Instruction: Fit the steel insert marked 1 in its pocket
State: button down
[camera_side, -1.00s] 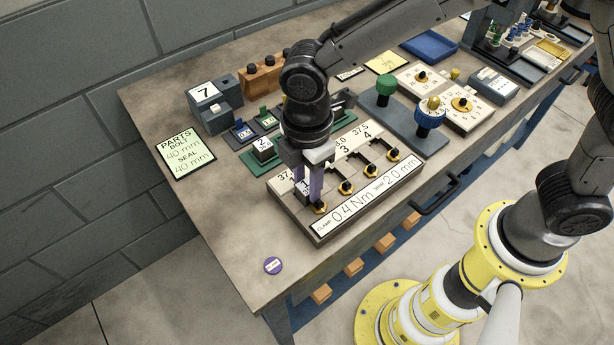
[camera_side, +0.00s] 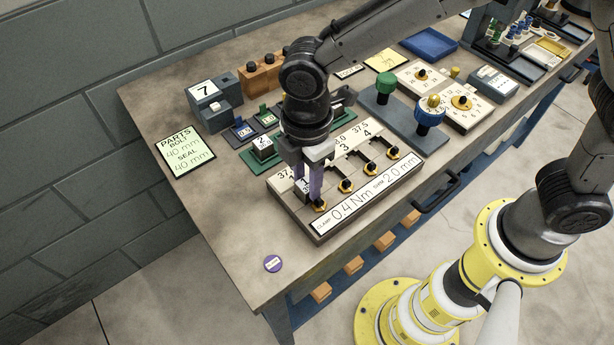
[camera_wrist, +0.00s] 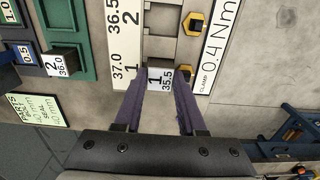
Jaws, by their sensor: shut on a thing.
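The steel insert marked 1 (camera_wrist: 160,79) shows in the wrist view between my two purple fingers, its white label reading 1 and 35.5. My gripper (camera_wrist: 160,100) is shut on it. In the side view my gripper (camera_side: 310,190) points down at the left end of the pale pocket board (camera_side: 385,193), at the pocket column labelled 1. The insert is at the pocket's mouth or inside it; I cannot tell how deep. A yellow clamp with a black knob (camera_side: 320,205) sits in front of that pocket. My fingers hide most of the insert in the side view.
An insert marked 2 (camera_side: 262,146) stands in a green tray (camera_side: 246,157) behind the board. Several more clamps line the board's front. A green knob (camera_side: 386,80) and a blue knob (camera_side: 430,110) stand to the right.

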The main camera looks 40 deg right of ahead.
jog(key=shift+f, duration=0.25)
dwell(0.4)
jog(key=shift+r, duration=0.3)
dwell(1.7)
jog(key=shift+c, duration=2.4)
grip_release()
jog(key=shift+o, duration=0.3)
jog(key=shift+s, duration=0.15)
jog(key=shift+f, duration=0.1)
jog(key=shift+c, duration=1.4)
jog(key=shift+o, duration=0.8)
